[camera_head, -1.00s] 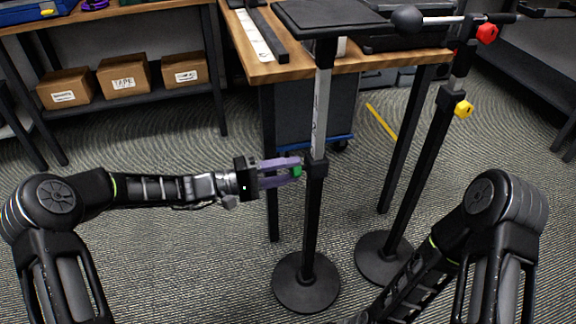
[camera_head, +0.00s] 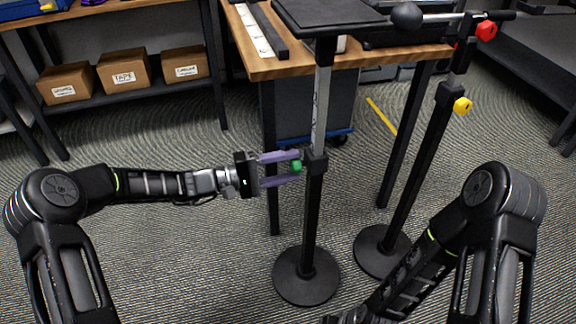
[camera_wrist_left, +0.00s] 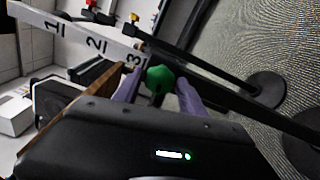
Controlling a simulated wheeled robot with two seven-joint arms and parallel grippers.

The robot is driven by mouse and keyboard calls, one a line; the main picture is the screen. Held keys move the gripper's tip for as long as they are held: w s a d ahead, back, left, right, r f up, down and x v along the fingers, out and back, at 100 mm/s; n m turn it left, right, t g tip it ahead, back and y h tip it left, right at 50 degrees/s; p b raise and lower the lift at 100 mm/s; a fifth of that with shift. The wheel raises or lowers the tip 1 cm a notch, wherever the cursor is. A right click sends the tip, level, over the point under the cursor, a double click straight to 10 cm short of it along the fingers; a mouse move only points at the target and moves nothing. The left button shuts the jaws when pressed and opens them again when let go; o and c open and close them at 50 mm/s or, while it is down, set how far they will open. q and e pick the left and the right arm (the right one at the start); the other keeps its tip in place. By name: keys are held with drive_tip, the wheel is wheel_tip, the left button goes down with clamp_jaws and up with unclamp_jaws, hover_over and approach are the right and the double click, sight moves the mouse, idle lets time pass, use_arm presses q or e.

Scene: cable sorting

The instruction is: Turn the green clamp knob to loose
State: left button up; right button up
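The green clamp knob (camera_head: 296,166) sits on the left side of the black collar (camera_head: 315,162) on the nearer stand's pole. My left gripper (camera_head: 298,167) reaches in from the left, its two purple fingers above and below the knob. The fingers stand apart with a small gap to the knob, so it looks open around it. In the left wrist view the green knob (camera_wrist_left: 160,80) shows between the fingertips, and a numbered scale (camera_wrist_left: 85,42) lies beyond it. My right gripper is out of view; only the right arm shows.
The nearer stand has a round base (camera_head: 306,276) and a flat black top plate (camera_head: 330,12). A second stand (camera_head: 420,170) with yellow (camera_head: 462,105) and red (camera_head: 486,31) knobs is at the right. A wooden workbench (camera_head: 300,66) is behind.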

use_arm(q)
drive_tip(key=shift+o, duration=1)
drive_tip(key=p+v, duration=0.1)
drive_tip(key=v, duration=0.6)
drive_tip(key=shift+s+a, duration=0.15)
drive_tip(key=shift+a, duration=0.2)
